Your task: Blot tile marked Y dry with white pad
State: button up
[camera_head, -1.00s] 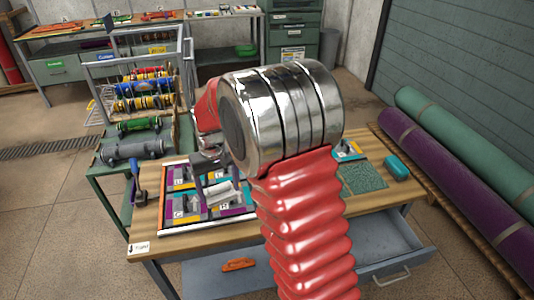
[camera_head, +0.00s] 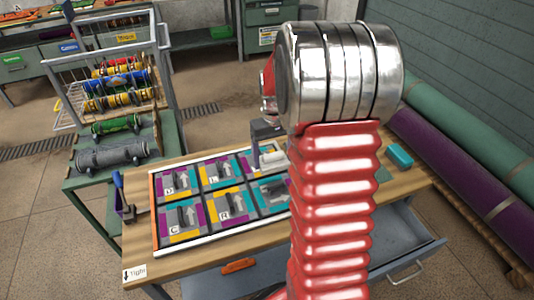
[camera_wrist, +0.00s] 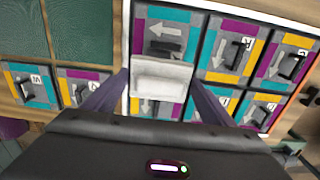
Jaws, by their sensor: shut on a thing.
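The white pad (camera_wrist: 161,80) is held between the two fingers of my gripper (camera_wrist: 158,92) in the wrist view. In the head view the white pad (camera_head: 273,159) shows at the tray's back right, below my gripper (camera_head: 268,140). The pad covers parts of two tiles in one column of the framed tray (camera_head: 200,243). A tile with an arrow (camera_wrist: 164,35) shows just beyond it; I cannot read its letter. Two tiles lie outside the tray at left in the wrist view: one marked W (camera_wrist: 36,90) and one (camera_wrist: 84,88) whose letter is unclear. Contact under the pad is hidden.
My arm hides the tray's right side in the head view. A teal block (camera_head: 399,156) sits at the table's right. A green mat (camera_wrist: 78,30) lies beyond the loose tiles. A drawer (camera_head: 405,245) stands open at the front. A rack of rollers (camera_head: 115,95) is at left.

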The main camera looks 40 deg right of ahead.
jog(key=shift+w+a, duration=0.15)
jog(key=shift+a, duration=0.05)
jog(key=shift+f, duration=0.1)
jog(key=shift+f, duration=2.9)
jog(key=shift+r, duration=0.1)
